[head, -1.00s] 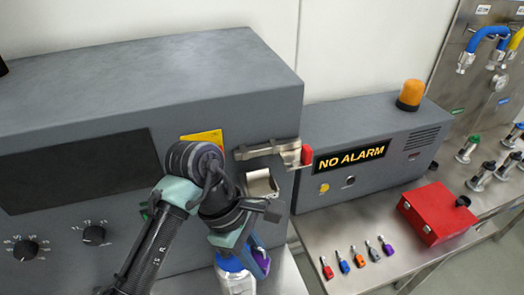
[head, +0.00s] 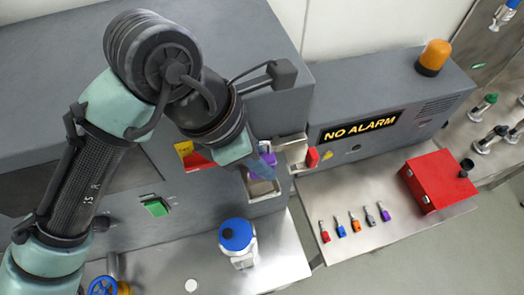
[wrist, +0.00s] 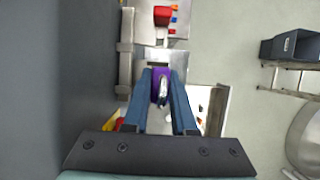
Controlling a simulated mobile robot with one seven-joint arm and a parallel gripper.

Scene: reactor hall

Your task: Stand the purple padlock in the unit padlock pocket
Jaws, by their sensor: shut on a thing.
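The purple padlock (head: 262,171) is between the blue fingers of my gripper (head: 266,158), which is shut on it. In the wrist view the padlock (wrist: 157,75) shows between the fingertips (wrist: 162,78), with a bright metal part in front. An open metal pocket (head: 264,189) is fixed to the front of the grey unit. The padlock is at the upper part of this pocket in the head view. The fingers partly hide it, and I cannot tell whether it touches the pocket.
A metal latch with a red end (head: 312,157) is just right of the pocket. A green switch (head: 155,208) is left of the pocket.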

